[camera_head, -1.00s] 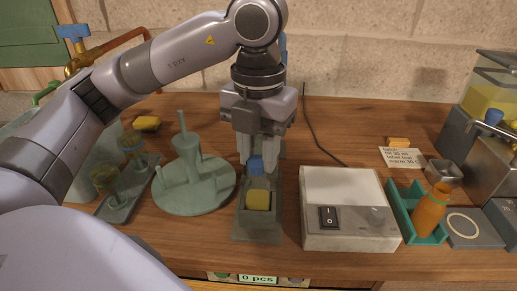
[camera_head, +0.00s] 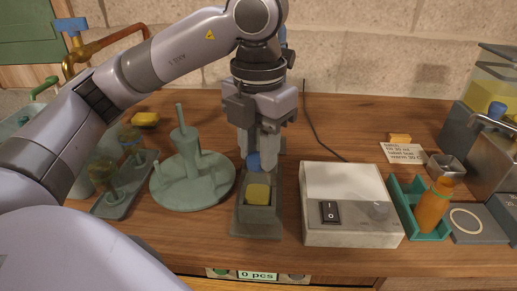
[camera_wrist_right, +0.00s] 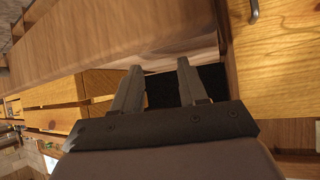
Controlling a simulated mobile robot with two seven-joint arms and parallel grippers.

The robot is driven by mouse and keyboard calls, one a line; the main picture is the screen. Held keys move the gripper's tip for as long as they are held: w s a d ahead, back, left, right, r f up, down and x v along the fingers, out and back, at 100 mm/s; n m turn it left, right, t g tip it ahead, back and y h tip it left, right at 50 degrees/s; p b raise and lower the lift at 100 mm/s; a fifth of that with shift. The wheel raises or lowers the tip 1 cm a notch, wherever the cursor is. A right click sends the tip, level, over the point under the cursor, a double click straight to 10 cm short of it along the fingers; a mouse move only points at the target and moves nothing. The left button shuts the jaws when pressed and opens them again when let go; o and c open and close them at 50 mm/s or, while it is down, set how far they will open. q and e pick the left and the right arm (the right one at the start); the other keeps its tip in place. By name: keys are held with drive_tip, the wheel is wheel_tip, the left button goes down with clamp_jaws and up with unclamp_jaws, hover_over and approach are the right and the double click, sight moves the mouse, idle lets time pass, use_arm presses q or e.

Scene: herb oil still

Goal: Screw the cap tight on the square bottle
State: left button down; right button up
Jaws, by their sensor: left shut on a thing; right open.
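The square bottle (camera_head: 257,194), with yellow contents, stands in a grey-green holder (camera_head: 257,230) in the middle of the table. A blue cap (camera_head: 254,162) is at the bottle's top. My left gripper (camera_head: 259,158) comes down from above and is shut on the cap. The fingers hide part of the cap and the bottle's neck, so I cannot tell how the cap sits on the thread. My right gripper (camera_wrist_right: 158,82) shows only in the right wrist view. It is open and empty, away from the bottle, by wooden surfaces.
A white box with a switch (camera_head: 350,205) stands close right of the holder. A round green stand with pegs (camera_head: 192,185) is close on the left. Further right are an orange bottle (camera_head: 433,205) in a teal tray (camera_head: 407,205) and a grey pad (camera_head: 467,222).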

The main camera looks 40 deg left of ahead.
use_arm(q)
drive_tip(key=m, duration=0.4)
drive_tip(key=shift+m, duration=0.3)
drive_tip(key=m, duration=0.8)
drive_tip(key=shift+m, duration=0.4)
drive_tip(key=m, duration=0.3)
drive_tip(key=shift+a, duration=0.1)
drive_tip(key=c, duration=0.7)
unclamp_jaws()
drive_tip(key=shift+c, duration=0.2)
drive_tip(key=shift+c, duration=0.3)
